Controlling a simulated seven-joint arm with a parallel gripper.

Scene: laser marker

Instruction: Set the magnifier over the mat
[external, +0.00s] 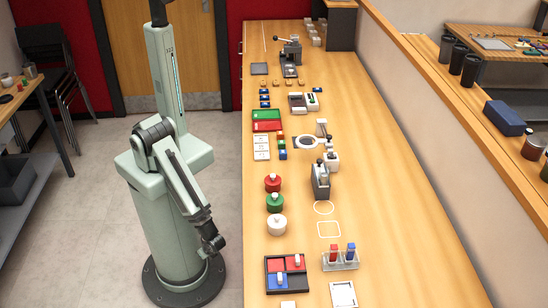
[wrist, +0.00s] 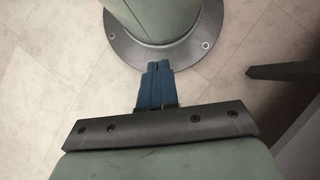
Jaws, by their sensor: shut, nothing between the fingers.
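The magnifier (external: 307,143) appears to be the round lens with a pale rim near the middle of the long wooden bench, beside a small white stand. My gripper (external: 219,243) hangs low beside the bench's left edge, away from both. In the wrist view its blue fingers (wrist: 158,76) are together and empty, above the floor near my base.
Red, green and white round pots (external: 276,203) stand near the bench's left edge. A dark device (external: 320,181) stands behind white outlines. A divided tray (external: 288,273) and a rack with red and blue vials (external: 341,258) are in front. The bench's right side is clear.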

